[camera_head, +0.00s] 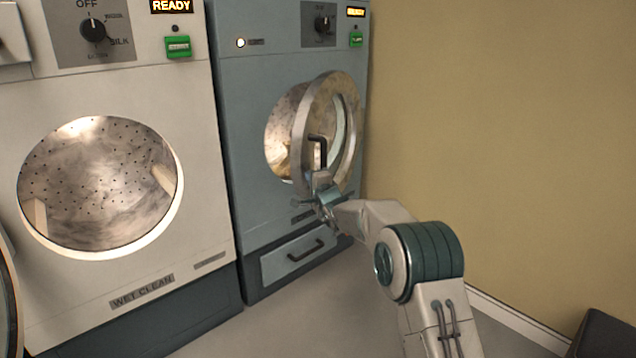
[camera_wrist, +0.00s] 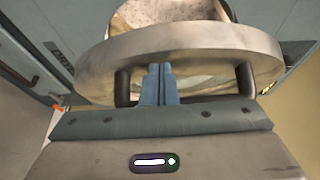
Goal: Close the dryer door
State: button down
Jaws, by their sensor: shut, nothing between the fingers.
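The dryer (camera_head: 250,130) is the blue-grey machine at the centre of the head view. Its round metal door (camera_head: 345,105) stands partly open, swung out to the right, with the drum opening (camera_head: 279,135) showing to its left. A dark bar handle (camera_head: 322,152) sits on the door's face. My gripper (camera_head: 322,178) is shut and empty, close to the door's lower part by the handle. In the wrist view the shut fingers (camera_wrist: 159,84) lie in front of the door rim (camera_wrist: 200,40), between the two dark posts of the handle (camera_wrist: 122,88). I cannot tell whether they touch.
A white wet-clean machine (camera_head: 215,190) stands to the left with its drum open. Below the dryer door is a drawer (camera_head: 300,255) with a dark handle. A tan wall (camera_head: 500,120) is close on the right. A dark object (camera_head: 605,335) sits at the lower right.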

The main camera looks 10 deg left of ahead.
jog(key=shift+w+a, duration=0.15)
jog(key=shift+a, duration=0.25)
dwell(0.4)
